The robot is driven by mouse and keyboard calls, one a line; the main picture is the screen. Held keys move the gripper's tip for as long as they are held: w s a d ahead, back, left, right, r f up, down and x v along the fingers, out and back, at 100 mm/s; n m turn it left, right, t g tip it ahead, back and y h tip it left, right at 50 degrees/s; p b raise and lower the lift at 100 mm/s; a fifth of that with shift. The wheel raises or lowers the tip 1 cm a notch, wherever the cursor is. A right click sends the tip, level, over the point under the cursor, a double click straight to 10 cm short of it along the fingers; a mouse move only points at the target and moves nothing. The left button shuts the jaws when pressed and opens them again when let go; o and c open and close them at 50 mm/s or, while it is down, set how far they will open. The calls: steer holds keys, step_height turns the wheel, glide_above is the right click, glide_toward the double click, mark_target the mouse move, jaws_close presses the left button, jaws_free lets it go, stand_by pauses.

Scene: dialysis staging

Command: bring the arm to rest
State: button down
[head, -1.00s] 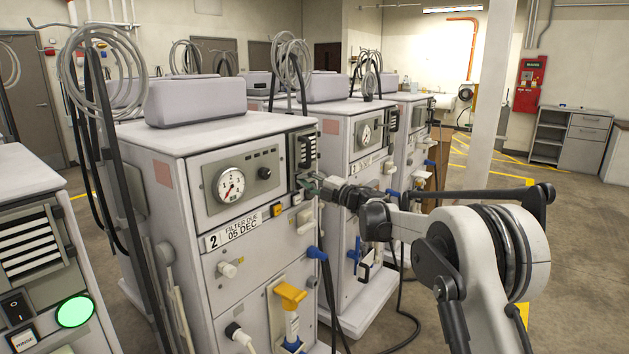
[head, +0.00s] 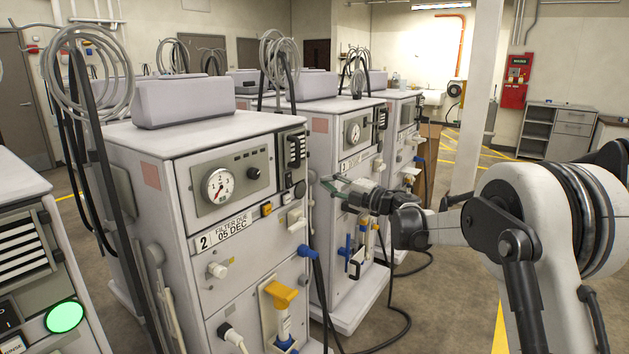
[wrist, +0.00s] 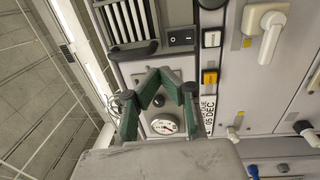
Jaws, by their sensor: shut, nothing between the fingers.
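My arm reaches in from the right in the head view. The exact gap between fingers and panel is hard to judge.
Another machine (head: 350,160) stands close behind my gripper, with more machines farther back. A machine with a green light (head: 65,317) is at the left. Hoses (head: 408,315) trail on the floor. A white pillar (head: 478,110) stands at the back right; floor beside it is open.

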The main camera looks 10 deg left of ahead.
steer(key=shift+s+d+r, duration=0.1)
steer(key=shift+s+d, duration=0.2)
steer(key=shift+d, duration=0.4)
steer(key=shift+r, duration=0.1)
